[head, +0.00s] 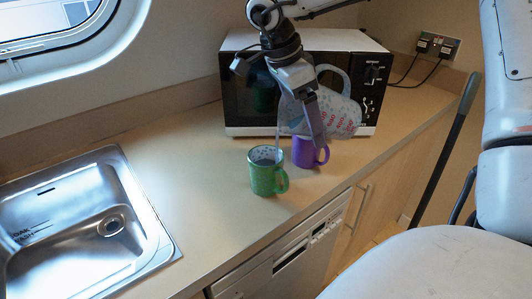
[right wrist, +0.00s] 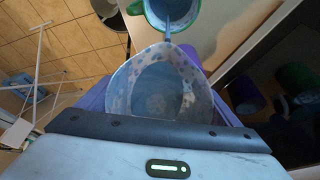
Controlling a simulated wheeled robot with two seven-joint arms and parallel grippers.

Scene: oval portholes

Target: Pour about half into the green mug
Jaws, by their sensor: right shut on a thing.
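My right gripper (head: 314,118) is shut on a translucent patterned jug (head: 343,113) with red markings and a blue-grey handle. The jug is tilted, its mouth toward the green mug (head: 268,178), which stands upright on the counter. A thin pale stream runs from the jug down into the mug. In the right wrist view the jug (right wrist: 160,90) fills the middle, and the stream meets pale liquid inside the green mug (right wrist: 148,14); its level is hard to judge. A purple mug (head: 304,153) stands just right of the green one, partly behind my gripper. My left gripper is out of view.
A black-fronted microwave (head: 243,105) stands close behind the jug. A steel sink (head: 150,215) is set in the counter (head: 205,180) at the left. The counter between sink and green mug is clear. The counter's front edge runs close to the mugs, above a dishwasher (head: 285,262).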

